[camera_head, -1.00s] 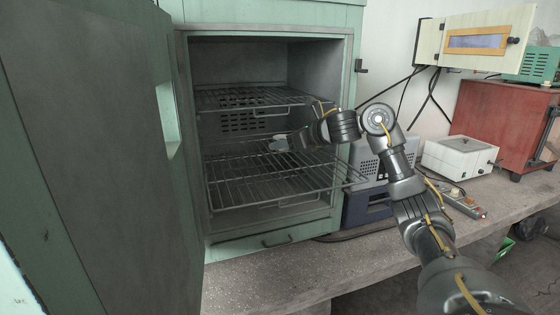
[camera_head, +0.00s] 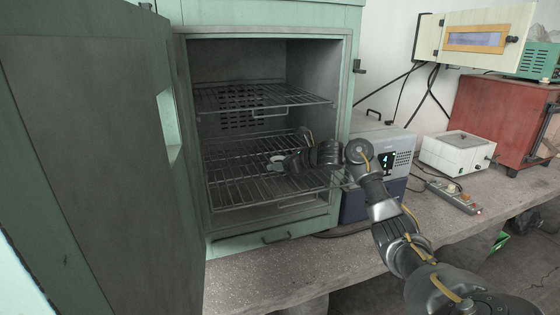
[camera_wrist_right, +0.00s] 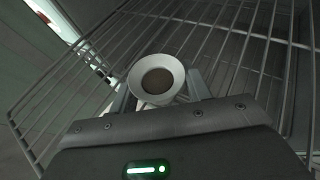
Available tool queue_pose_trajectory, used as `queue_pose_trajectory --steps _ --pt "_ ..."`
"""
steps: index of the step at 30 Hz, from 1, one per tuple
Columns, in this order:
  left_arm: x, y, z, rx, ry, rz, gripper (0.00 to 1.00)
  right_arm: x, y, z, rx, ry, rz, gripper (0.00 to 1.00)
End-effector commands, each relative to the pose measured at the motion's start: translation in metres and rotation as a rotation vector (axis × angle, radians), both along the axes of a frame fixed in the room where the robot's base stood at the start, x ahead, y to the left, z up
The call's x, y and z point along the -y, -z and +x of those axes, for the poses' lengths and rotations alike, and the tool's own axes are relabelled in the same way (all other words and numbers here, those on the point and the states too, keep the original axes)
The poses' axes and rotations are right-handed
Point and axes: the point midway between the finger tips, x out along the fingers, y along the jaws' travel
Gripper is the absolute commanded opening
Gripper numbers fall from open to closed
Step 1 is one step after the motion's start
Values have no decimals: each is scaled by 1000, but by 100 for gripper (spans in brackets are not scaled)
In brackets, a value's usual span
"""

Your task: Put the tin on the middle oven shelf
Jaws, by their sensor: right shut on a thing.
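The tin (camera_wrist_right: 157,82) is a small round pale dish with a wide rim and a brown inside, seen from above in the right wrist view. My right gripper (camera_head: 281,163) is shut on it inside the open oven (camera_head: 243,60). In the head view the tin (camera_head: 275,157) is a small pale spot at the fingertips, partly hidden by the gripper. It is over the lower wire shelf (camera_head: 238,192); I cannot tell whether it touches the wires. An upper wire shelf (camera_head: 225,99) is above the gripper. My left gripper is out of view.
The oven door (camera_head: 90,150) stands open on the left. A grey and blue device (camera_head: 372,200) with a lit display stands right of the oven. A white box (camera_head: 457,152), a power strip (camera_head: 455,195) and a red cabinet (camera_head: 500,120) are farther right. The bench front (camera_head: 265,275) is clear.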

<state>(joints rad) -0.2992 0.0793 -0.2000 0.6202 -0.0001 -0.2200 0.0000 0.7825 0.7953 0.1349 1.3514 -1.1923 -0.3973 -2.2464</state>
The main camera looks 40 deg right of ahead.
Motion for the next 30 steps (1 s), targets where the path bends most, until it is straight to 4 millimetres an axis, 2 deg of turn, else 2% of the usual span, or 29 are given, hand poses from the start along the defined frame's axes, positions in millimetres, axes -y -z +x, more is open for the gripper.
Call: queue_pose_trajectory --steps 10,11,15,16,26,30 --pt "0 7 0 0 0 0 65 1 5 0 1 1 -1 26" --pt "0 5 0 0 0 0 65 1 3 0 1 2 0 51" --pt "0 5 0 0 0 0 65 0 3 0 1 1 0 69" --pt "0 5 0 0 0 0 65 0 3 0 1 1 0 70" --pt "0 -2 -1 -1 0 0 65 0 -3 0 1 0 0 70" --pt "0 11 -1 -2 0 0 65 8 -7 -21 3 2 -7 70"
